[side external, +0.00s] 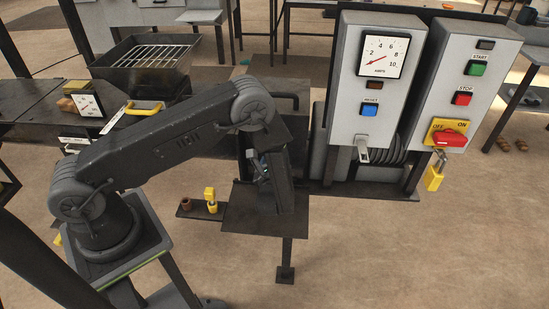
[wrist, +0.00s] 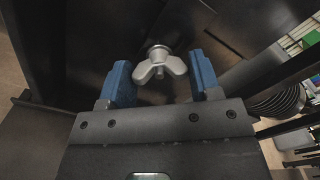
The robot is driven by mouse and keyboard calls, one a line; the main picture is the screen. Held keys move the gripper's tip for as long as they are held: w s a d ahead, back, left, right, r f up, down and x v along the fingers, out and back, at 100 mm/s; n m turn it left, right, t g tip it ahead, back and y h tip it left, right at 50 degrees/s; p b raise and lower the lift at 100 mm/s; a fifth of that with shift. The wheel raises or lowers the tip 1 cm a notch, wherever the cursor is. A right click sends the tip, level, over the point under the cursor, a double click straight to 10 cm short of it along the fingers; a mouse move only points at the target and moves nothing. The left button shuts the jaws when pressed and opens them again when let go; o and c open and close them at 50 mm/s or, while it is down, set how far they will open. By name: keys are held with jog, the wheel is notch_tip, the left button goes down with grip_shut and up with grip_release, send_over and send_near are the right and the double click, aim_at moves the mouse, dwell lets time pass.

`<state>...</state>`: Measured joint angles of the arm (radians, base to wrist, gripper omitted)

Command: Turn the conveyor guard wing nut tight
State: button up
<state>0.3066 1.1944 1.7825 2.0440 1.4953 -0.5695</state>
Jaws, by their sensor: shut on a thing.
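The wing nut (wrist: 160,70) is silver-grey with two rounded wings, and shows in the wrist view on a dark metal plate (wrist: 100,45). My gripper (wrist: 161,62) has its two blue fingers on either side of it, one by each wing, and is shut on the wing nut. The exact contact at the wings is hard to make out. In the side external view my arm's end hangs over a dark stand (side external: 238,218), and the wing nut does not show there.
A grey box with a dial (side external: 382,57) and a switch box (side external: 463,70) with a red-handled switch (side external: 449,138) stand at right. A yellow part (side external: 211,199) and a brown cylinder (side external: 185,204) sit left of the stand. A wire-topped tray (side external: 143,86) is behind my arm.

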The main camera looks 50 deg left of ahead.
jog(key=m, duration=0.9)
jog(key=shift+s+a, duration=0.1)
jog(key=m, duration=0.4)
jog(key=shift+m, duration=2.5)
jog(key=shift+s, duration=0.1)
jog(key=o, duration=0.9)
